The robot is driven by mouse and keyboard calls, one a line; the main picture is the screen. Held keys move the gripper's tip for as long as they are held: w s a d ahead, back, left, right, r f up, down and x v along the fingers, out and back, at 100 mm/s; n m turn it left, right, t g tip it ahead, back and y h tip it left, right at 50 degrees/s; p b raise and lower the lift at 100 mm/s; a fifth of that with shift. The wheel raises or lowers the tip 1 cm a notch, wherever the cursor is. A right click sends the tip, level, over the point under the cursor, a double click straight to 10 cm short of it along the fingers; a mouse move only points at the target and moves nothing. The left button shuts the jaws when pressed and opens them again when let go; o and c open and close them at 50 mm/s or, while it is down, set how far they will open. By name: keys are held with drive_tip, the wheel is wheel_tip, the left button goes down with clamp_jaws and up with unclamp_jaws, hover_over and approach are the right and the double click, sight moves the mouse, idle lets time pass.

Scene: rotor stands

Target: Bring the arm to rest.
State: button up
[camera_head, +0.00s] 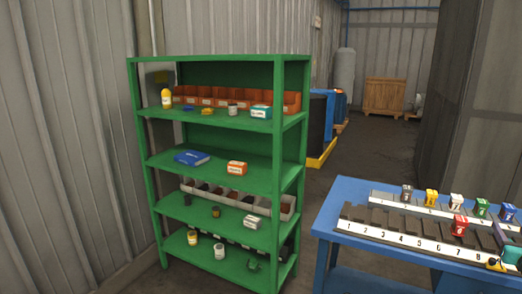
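My arm and gripper do not show in the head camera view, so their pose and the gripper's opening are hidden. A blue table (348,192) stands at the lower right, cut off by the picture edge. On it are a front numbered stand (400,238) and a back stand (385,197). Grey, yellow, white, green and blue labelled pieces stand along the back row. A red piece (459,225) is at the front stand, near the number 6. A yellow, white and blue-green object (505,260) lies at the table's right end; I cannot tell what it is.
A green shelf (215,130) stands at the left, holding orange bins (206,98), a blue item (191,157), boxes and jars. Blue and dark drums (321,115) and a wooden crate (384,97) stand farther back. Open floor (350,155) lies between shelf and table.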

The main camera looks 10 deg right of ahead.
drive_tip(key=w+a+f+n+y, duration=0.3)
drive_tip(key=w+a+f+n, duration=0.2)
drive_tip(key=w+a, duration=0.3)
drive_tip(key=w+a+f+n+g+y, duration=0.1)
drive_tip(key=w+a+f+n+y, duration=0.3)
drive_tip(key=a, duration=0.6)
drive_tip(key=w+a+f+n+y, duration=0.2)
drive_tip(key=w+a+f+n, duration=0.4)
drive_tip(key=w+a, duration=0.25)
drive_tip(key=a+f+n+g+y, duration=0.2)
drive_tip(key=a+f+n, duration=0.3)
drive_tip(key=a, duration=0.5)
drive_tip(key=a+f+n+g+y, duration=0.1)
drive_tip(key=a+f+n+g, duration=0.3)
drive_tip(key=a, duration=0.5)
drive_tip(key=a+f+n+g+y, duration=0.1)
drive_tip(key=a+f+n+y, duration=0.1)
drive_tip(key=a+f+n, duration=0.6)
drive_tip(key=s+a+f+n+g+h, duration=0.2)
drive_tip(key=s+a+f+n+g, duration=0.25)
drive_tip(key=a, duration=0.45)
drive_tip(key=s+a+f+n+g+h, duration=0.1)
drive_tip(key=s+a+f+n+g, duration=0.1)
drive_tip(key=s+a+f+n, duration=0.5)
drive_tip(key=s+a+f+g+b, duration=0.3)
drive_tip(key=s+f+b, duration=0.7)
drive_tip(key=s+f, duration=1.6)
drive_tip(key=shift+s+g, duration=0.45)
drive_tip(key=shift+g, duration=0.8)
